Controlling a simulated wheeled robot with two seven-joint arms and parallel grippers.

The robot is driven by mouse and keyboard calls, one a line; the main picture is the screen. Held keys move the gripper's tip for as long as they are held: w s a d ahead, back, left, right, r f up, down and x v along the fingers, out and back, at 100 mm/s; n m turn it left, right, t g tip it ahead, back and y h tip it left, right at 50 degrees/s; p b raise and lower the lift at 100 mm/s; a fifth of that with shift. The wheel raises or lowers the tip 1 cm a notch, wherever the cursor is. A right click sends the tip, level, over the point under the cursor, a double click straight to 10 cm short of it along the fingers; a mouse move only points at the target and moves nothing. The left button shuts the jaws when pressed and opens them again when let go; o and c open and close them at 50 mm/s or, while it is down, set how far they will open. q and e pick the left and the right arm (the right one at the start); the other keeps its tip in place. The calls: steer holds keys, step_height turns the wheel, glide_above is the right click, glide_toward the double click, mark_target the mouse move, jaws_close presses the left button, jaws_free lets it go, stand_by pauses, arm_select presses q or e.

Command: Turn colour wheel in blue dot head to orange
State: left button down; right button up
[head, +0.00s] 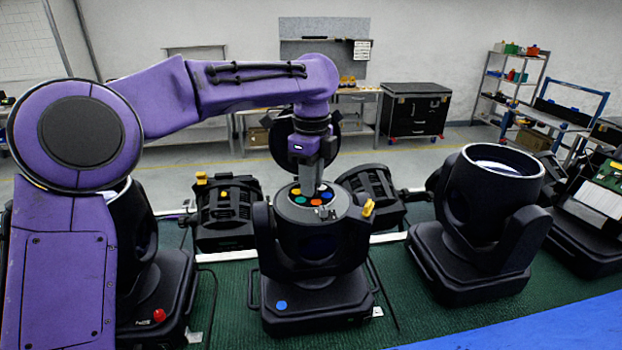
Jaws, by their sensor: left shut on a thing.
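The blue dot head (313,240) is a black moving light on a base with a blue dot (281,305) at its front left. Its top is open, and the colour wheel (298,205) inside shows several coloured discs. An orange disc (316,202) is on the near right part of the wheel, and a blue one shows beside it. My left gripper (310,192) reaches down from above and is shut at the wheel; its fingertips partly hide what they hold. The far side of the wheel is partly hidden behind the gripper. My right gripper is not in view.
A second black head (492,180) stands to the right, and one with a red dot (159,316) stands left, partly behind my arm. Black units with yellow latches lie behind. A blue strip (560,325) crosses the front right. Green mat (225,300) shows between the bases.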

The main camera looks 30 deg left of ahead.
arm_select(q)
steer(key=shift+f+m, duration=0.25)
steer(key=shift+m, duration=0.35)
steer(key=c, duration=0.9)
jaws_free()
steer(key=shift+d+r, duration=0.1)
steer(key=shift+c, duration=0.2)
step_height(320, 180, up, 11)
steer(key=shift+f, duration=0.2)
